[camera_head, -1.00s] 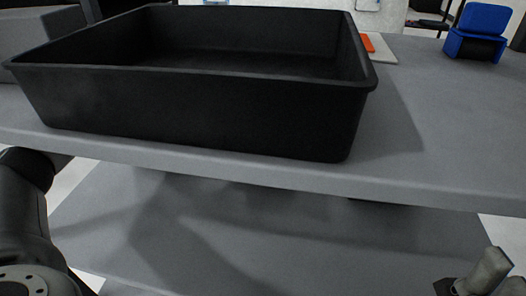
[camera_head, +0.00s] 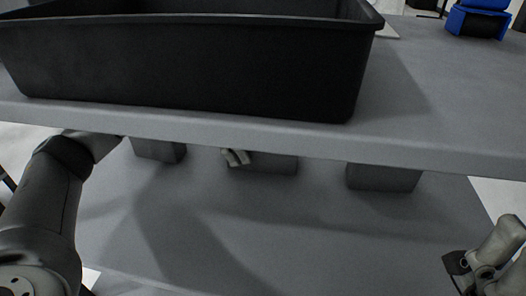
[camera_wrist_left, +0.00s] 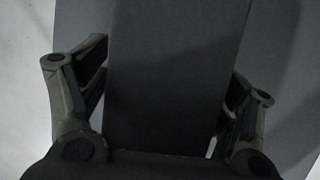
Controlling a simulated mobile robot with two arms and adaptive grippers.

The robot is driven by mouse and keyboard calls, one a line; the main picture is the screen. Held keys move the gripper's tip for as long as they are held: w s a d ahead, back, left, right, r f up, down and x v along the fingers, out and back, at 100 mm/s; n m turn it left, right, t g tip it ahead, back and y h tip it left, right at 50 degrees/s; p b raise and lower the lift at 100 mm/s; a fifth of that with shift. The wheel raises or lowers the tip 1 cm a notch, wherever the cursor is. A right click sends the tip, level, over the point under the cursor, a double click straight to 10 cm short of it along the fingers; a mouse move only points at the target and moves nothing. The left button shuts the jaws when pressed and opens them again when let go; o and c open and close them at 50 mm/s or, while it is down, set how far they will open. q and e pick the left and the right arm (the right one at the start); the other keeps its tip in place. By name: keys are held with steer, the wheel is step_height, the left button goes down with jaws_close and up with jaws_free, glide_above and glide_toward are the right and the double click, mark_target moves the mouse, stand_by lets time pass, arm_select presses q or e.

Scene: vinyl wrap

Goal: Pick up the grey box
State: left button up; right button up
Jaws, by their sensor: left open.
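Dark grey boxes stand on the lower shelf in the head view: a left box (camera_head: 158,150), a middle box (camera_head: 275,163) and a right box (camera_head: 383,177). The upper shelf hides their tops. My left gripper (camera_head: 236,157) shows as pale finger parts at the left part of the middle box. In the left wrist view, a grey box (camera_wrist_left: 175,75) fills the space between the open fingers of my left gripper (camera_wrist_left: 165,90). I cannot tell whether the fingers touch it. My right gripper (camera_head: 485,265) shows partly at the lower right, away from the boxes.
The upper shelf (camera_head: 425,145) overhangs the boxes, and its front edge hides part of my left arm. A big black bin (camera_head: 190,65) sits on it, with a blue object (camera_head: 477,22) at the back right. The front of the lower shelf (camera_head: 330,240) is clear.

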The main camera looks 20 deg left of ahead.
arm_select(q)
steer(key=c, duration=1.1)
steer(key=shift+c, duration=0.6)
steer(key=shift+d+r+p, duration=0.1)
steer(key=shift+r+p, duration=0.1)
steer(key=shift+p, duration=0.15)
steer(key=shift+r+p, duration=0.4)
steer(key=shift+r, duration=0.1)
steer(key=shift+c, duration=0.2)
